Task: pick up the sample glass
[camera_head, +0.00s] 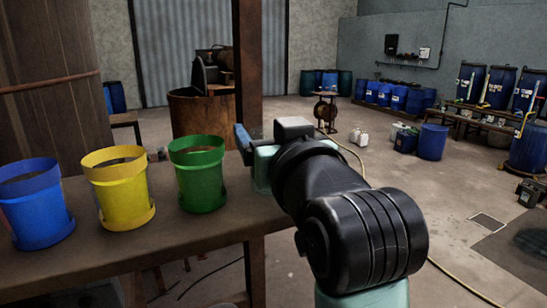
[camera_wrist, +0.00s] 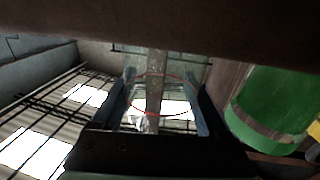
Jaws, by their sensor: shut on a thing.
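The sample glass (camera_wrist: 176,104) shows in the wrist view as a clear, see-through vessel with thin red lines around it. My gripper (camera_wrist: 160,88) is shut on it, with one blue-grey finger on each side. In the head view my gripper (camera_head: 245,143) is at the right end of the wooden bench, right of the green bucket; one blue finger shows there. The rest of the gripper and the glass are hidden behind my arm in that view. I cannot tell whether the glass touches the bench.
A blue bucket (camera_head: 36,204), a yellow bucket (camera_head: 122,190) and a green bucket (camera_head: 199,175) stand in a row on the bench (camera_head: 180,238). The green bucket is close at the right in the wrist view (camera_wrist: 268,108). A rusty post (camera_head: 247,70) rises behind the bench. Open floor lies to the right.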

